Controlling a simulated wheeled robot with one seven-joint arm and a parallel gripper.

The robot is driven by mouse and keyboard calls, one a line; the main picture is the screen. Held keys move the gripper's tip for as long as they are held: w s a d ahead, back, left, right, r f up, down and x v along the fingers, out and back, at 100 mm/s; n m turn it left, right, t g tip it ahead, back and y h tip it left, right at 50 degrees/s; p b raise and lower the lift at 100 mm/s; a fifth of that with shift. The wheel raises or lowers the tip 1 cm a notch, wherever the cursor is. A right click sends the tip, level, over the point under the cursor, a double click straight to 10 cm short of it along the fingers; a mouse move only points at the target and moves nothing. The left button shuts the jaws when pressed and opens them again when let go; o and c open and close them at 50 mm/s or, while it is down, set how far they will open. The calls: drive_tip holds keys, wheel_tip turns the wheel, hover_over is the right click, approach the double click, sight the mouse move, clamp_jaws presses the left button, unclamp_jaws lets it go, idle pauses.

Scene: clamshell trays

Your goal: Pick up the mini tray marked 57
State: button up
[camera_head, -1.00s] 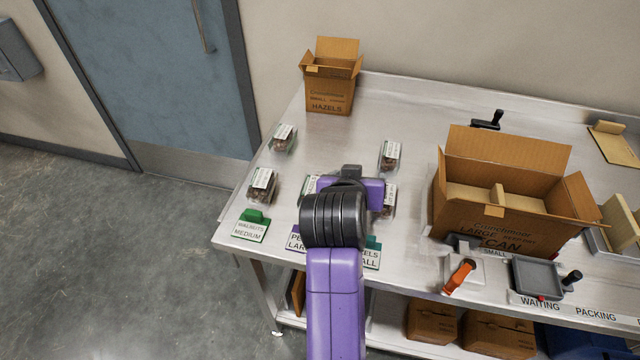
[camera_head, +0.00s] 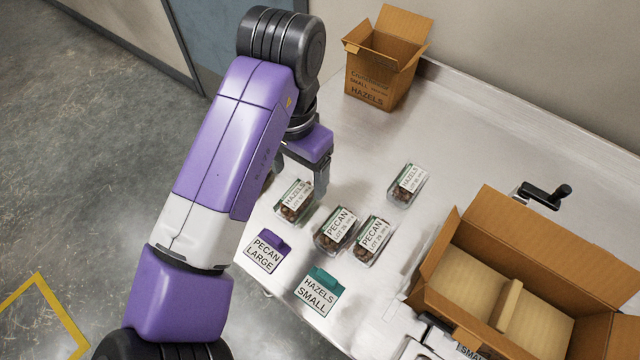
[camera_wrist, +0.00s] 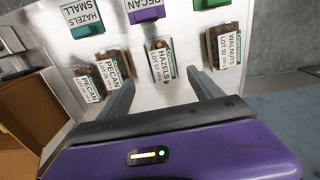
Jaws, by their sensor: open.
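A small clear clamshell tray of nuts labelled HAZELS (camera_head: 294,200) sits on the metal table; its lot number looks like 57 but is small. In the wrist view this hazels tray (camera_wrist: 160,61) lies ahead of the fingertips, roughly in line with the gap between them. My gripper (camera_wrist: 162,92) is open and empty. In the head view my gripper (camera_head: 298,176) is above and just behind the hazels tray, with one finger clearly visible and the other partly hidden by my arm.
Two PECAN trays (camera_head: 336,230) (camera_head: 373,240) stand close to the right, with another HAZELS tray (camera_head: 406,185) behind. A WALNUTS tray (camera_wrist: 224,47) shows in the wrist view. Open cartons stand at the back (camera_head: 380,82) and right (camera_head: 447,250). Label signs (camera_head: 268,250) (camera_head: 319,291) line the front edge.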

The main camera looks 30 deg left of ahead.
sight(296, 194)
drive_tip(key=shift+s+a+f+p, duration=0.15)
drive_tip(key=shift+f+p, duration=0.1)
drive_tip(key=shift+f, duration=1.7)
drive_tip(key=shift+s+a+f+p, duration=0.1)
drive_tip(key=shift+a+f+p, duration=0.1)
drive_tip(key=shift+f, duration=1.7)
drive_tip(key=c, duration=1.4)
drive_tip(key=shift+r, duration=0.15)
